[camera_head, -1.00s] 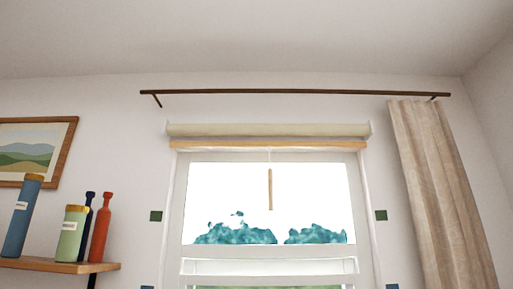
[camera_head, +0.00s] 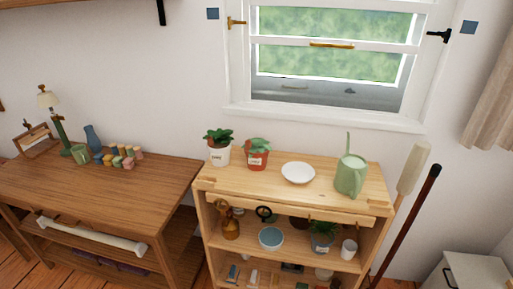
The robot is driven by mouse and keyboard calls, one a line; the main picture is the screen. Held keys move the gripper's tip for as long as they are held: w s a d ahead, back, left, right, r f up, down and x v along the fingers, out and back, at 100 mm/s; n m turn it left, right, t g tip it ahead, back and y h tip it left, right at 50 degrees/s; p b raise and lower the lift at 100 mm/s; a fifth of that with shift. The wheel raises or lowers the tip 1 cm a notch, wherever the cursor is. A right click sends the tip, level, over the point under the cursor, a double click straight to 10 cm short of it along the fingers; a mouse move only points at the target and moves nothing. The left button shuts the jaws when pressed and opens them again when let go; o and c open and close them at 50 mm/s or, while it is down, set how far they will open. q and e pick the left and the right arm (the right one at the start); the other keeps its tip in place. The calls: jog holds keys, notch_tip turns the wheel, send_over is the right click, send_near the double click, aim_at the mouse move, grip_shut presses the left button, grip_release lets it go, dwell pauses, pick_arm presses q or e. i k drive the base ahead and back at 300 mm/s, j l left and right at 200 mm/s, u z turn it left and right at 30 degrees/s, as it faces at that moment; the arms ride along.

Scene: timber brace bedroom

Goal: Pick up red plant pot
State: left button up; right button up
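The red plant pot (camera_head: 257,160) holds a green leafy plant. It stands upright on the top of a light wooden shelf unit (camera_head: 270,194) under the window. A white pot (camera_head: 219,156) with a green plant is just to its left, with a small gap between them. A white bowl (camera_head: 298,173) is to its right. Neither of my grippers is in view.
A green watering can (camera_head: 350,176) stands at the right of the shelf top. A brown wooden table (camera_head: 100,195) with a lamp, a mug and several coloured blocks is at the left. Long-handled tools (camera_head: 408,222) lean at the right. A white cabinet (camera_head: 478,272) is at lower right.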

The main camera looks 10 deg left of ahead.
aim_at(256, 150)
jog(key=i+j, duration=0.1)
jog(key=j, duration=0.35)
jog(key=i+j, duration=0.1)
jog(key=j, duration=0.4)
jog(key=j+z, duration=0.25)
jog(key=z, duration=0.2)
jog(key=i+j+z, duration=0.1)
jog(key=j+z, duration=0.15)
jog(key=z, duration=0.25)
